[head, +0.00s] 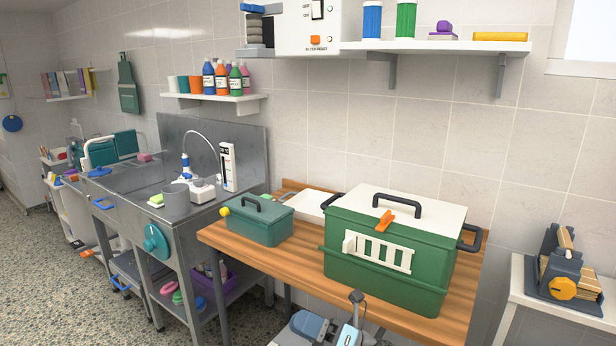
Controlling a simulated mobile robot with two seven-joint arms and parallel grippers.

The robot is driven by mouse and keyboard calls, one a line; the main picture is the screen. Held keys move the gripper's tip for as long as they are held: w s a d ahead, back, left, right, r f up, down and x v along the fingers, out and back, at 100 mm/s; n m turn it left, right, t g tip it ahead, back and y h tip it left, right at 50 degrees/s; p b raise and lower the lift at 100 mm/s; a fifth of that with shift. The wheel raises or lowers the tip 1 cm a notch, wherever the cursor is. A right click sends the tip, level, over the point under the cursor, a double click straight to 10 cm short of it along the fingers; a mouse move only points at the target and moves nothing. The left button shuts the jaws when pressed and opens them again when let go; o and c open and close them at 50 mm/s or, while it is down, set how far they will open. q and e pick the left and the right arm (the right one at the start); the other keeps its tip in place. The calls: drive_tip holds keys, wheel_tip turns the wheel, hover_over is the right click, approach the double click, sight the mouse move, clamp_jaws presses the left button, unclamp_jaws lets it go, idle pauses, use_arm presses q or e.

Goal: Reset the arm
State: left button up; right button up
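Part of my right arm and gripper (352,322) shows at the bottom edge of the head view, in front of the wooden table (290,268). Most of it is cut off by the picture edge, so I cannot tell whether its fingers are open or shut. No held object shows at it. My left gripper is not in view.
A large green box (385,283) with a white lid (400,204) and a small green case (257,228) stand on the table. A steel sink (140,190) is left. A white side table (530,298) with a grey-and-orange device (562,270) is right. Shelves hang above.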

drive_tip(key=s+d+f+m+t+h, duration=0.45)
drive_tip(key=f+m+t+h, duration=0.2)
drive_tip(key=m, duration=0.65)
drive_tip(key=s+d+f+m+t+h, duration=0.4)
drive_tip(key=d+f+m+t+h, duration=0.25)
drive_tip(key=m, duration=0.75)
drive_tip(key=s+d+f+m+g+h, duration=0.35)
drive_tip(key=s+f+m, duration=0.2)
drive_tip(key=s, duration=0.25)
drive_tip(key=s+d+f+m+g+h, duration=0.2)
drive_tip(key=s+d+f+m+g, duration=0.25)
drive_tip(key=s+f, duration=0.3)
use_arm(q)
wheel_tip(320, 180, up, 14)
drive_tip(key=p, duration=1.6)
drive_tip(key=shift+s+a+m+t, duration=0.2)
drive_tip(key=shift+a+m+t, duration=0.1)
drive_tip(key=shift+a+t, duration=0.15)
use_arm(e)
wheel_tip(320, 180, up, 14)
drive_tip(key=s+d, duration=0.1)
drive_tip(key=shift+s+d+t, duration=0.25)
drive_tip(key=shift+d+t, duration=0.05)
drive_tip(key=shift+t, duration=0.1)
